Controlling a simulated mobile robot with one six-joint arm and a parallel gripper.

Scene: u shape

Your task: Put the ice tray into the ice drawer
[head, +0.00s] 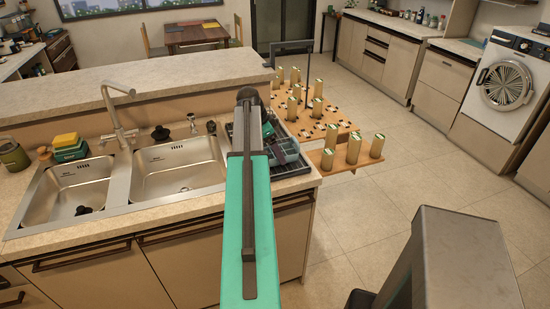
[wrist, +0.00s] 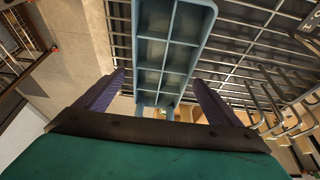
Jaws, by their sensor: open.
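The ice tray, a blue-grey tray with two rows of square compartments (wrist: 167,42), lies in the upper middle of the wrist view, on or over a dark wire rack. My gripper (wrist: 160,77) is open, with one purple finger on each side of the tray's near part. Neither finger visibly touches it, and the height gap cannot be judged. In the head view my teal arm reaches over the counter beside the rack and hides the fingertips. I cannot clearly pick out the tray there. No ice drawer can be identified in either view.
The dish rack (head: 290,166) stands at the counter's right end and holds grey items. A double sink (head: 178,168) with a faucet (head: 118,112) is to its left. A wooden board with several cylinders (head: 352,150) is to the right. The tiled floor (head: 390,215) is open.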

